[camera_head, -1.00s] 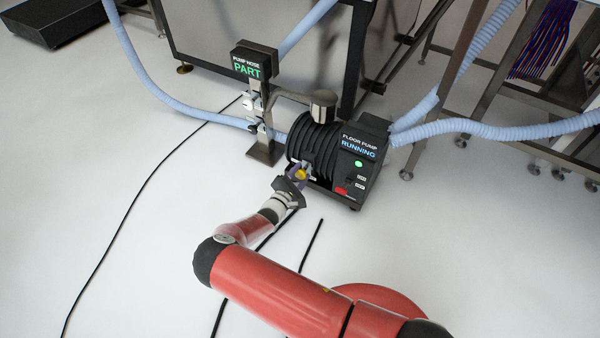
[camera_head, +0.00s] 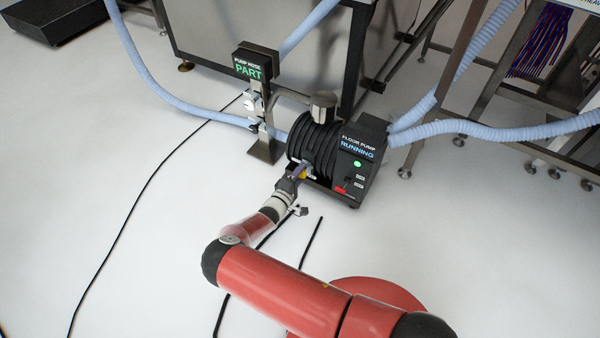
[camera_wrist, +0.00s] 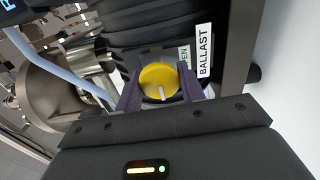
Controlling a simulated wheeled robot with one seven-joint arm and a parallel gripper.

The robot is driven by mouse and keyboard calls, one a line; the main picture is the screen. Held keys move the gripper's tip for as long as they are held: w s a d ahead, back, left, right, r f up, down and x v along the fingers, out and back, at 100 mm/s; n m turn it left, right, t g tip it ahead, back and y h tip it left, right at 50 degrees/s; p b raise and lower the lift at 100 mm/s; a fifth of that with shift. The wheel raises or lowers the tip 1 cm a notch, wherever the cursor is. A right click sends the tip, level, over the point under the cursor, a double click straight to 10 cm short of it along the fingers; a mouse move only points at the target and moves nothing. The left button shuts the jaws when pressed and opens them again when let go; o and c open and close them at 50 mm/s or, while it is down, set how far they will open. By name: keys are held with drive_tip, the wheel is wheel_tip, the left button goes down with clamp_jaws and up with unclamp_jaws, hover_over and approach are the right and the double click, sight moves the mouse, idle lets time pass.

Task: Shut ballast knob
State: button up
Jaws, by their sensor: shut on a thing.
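The ballast knob (camera_wrist: 158,78) is a round yellow knob with a pale pointer mark, seen close in the wrist view. My gripper (camera_wrist: 160,88) has its two purple fingers on either side of the knob and is shut on it. A white label reading BALLAST (camera_wrist: 204,50) stands to the right of the knob, with a partly hidden label ending in "EN" (camera_wrist: 184,56) beside it. In the head view my gripper (camera_head: 302,176) is at the lower left of the black floor pump (camera_head: 318,145); the knob is mostly hidden there.
The pump's panel (camera_head: 357,150) reads RUNNING with a green light, and has a red switch (camera_head: 340,190). A post sign (camera_head: 255,62) reads PUMP HOSE PART. Blue hoses (camera_head: 470,127) run to both sides. Black cables (camera_head: 150,195) lie on the otherwise clear white floor.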

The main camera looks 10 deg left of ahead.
drive_tip(key=shift+f, duration=0.1)
idle(0.4)
drive_tip(key=o, duration=1)
drive_tip(key=v, duration=0.8)
drive_tip(key=shift+p, duration=0.3)
drive_tip(key=shift+w+d, duration=0.1)
